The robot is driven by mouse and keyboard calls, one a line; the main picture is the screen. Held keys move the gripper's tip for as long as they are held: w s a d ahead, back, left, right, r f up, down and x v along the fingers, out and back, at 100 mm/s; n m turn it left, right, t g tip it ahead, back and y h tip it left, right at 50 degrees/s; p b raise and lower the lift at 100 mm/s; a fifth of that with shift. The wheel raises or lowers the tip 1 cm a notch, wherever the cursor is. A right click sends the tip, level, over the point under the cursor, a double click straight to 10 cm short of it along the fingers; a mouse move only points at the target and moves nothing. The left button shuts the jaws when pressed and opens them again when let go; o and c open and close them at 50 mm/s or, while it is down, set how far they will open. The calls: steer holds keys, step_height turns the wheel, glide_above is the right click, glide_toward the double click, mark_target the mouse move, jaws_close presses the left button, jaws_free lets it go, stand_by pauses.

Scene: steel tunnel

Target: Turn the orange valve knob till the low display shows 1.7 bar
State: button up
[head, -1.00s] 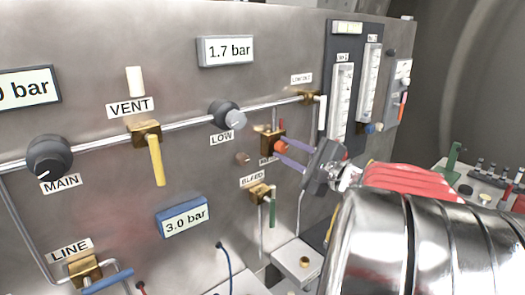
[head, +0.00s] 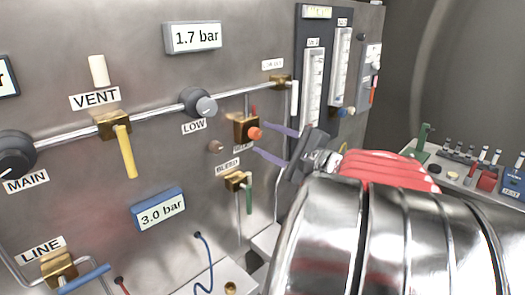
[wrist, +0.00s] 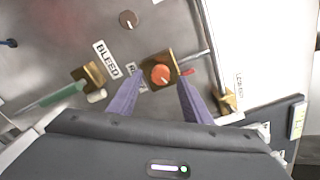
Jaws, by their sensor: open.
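The orange valve knob (head: 254,133) sits on a brass block (head: 241,127) on the steel panel. In the wrist view the knob (wrist: 161,75) shows a pale pointer mark. The upper display (head: 193,37), above the LOW label (head: 194,126), reads 1.7 bar. My gripper (head: 261,139) has two purple fingers. They are open and apart from the knob, with their tips just to its right in the head view. In the wrist view my gripper (wrist: 160,82) has its fingers on either side of the knob, with nothing between them in contact.
A blue-framed display (head: 158,208) reads 3.0 bar. A grey LOW knob (head: 199,102), a yellow VENT handle (head: 126,152) and a green BLEED handle (head: 249,200) stick out from the panel near the arm. A bench with small items (head: 465,170) stands at the right.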

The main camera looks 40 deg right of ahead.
steer(key=s, duration=1)
steer(key=shift+s+d, duration=0.15)
steer(key=shift+s, duration=0.25)
steer(key=shift+f, duration=0.1)
steer(key=w+a+f+n+g+y, duration=0.2)
steer(key=a+f+n+g+y, duration=0.4)
steer(key=a, duration=0.5)
steer(key=w+a+f+n+g+y, duration=0.1)
steer(key=a+f+n+g, duration=0.3)
steer(key=a+f, duration=0.6)
steer(key=s+a+n+g+h, duration=0.2)
steer(key=s+a+n+h, duration=0.3)
steer(key=a+n, duration=0.6)
steer(key=n+h, duration=0.2)
steer(key=n, duration=0.1)
steer(key=shift+f+h, duration=0.2)
steer(key=shift+h, duration=0.1)
